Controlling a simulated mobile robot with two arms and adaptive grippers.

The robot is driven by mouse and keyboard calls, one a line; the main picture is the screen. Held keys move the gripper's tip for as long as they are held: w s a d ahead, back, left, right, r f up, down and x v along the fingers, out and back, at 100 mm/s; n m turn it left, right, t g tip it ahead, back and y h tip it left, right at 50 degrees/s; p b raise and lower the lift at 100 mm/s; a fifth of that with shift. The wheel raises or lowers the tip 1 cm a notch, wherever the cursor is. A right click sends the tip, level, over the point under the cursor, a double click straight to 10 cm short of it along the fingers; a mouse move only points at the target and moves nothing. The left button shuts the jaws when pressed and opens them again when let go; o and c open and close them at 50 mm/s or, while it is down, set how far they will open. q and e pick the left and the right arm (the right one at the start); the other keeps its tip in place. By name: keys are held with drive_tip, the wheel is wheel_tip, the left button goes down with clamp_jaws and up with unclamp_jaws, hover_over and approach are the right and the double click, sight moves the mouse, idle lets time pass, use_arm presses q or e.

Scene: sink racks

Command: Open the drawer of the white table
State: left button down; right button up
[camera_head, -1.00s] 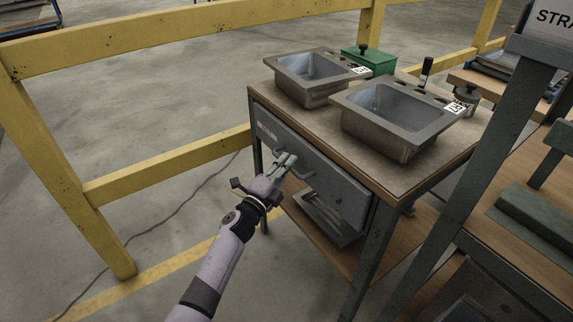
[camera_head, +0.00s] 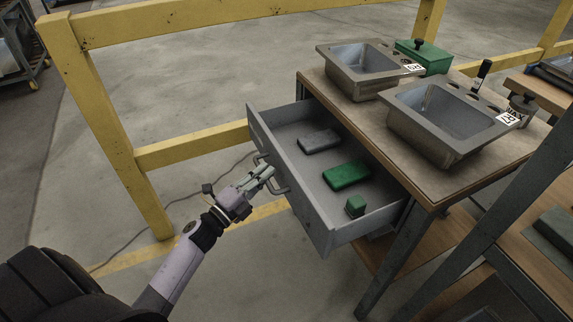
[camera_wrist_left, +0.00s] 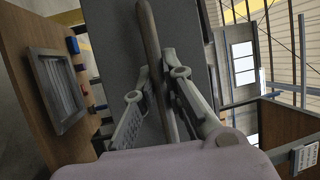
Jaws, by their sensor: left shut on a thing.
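The grey drawer (camera_head: 300,205) of the table is pulled well out, and its inside shows in the head view. The table has a brown worn top (camera_head: 372,118) and dark legs; it does not look white. My left gripper (camera_head: 268,172) is shut on the drawer handle (camera_head: 281,186) at the drawer's front. In the left wrist view the handle bar (camera_wrist_left: 152,50) runs between the two fingers of my left gripper (camera_wrist_left: 160,80). My right gripper is not in view.
In the drawer lie a grey block (camera_head: 319,141), a green block (camera_head: 346,175) and a small green piece (camera_head: 355,206). Two metal sinks (camera_head: 366,66) (camera_head: 448,118) and a green box (camera_head: 424,55) stand on top. A yellow railing (camera_head: 190,150) runs behind. Floor before the drawer is free.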

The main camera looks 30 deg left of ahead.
use_arm(q)
drive_tip(key=shift+s+a, duration=0.65)
drive_tip(key=shift+s, duration=0.2)
drive_tip(key=shift+s+a, duration=0.65)
drive_tip(key=shift+s, duration=0.15)
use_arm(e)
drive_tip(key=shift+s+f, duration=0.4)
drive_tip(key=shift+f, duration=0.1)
use_arm(q)
drive_tip(key=c, duration=1.7)
unclamp_jaws()
drive_tip(key=shift+o, duration=0.2)
drive_tip(key=v, duration=1.2)
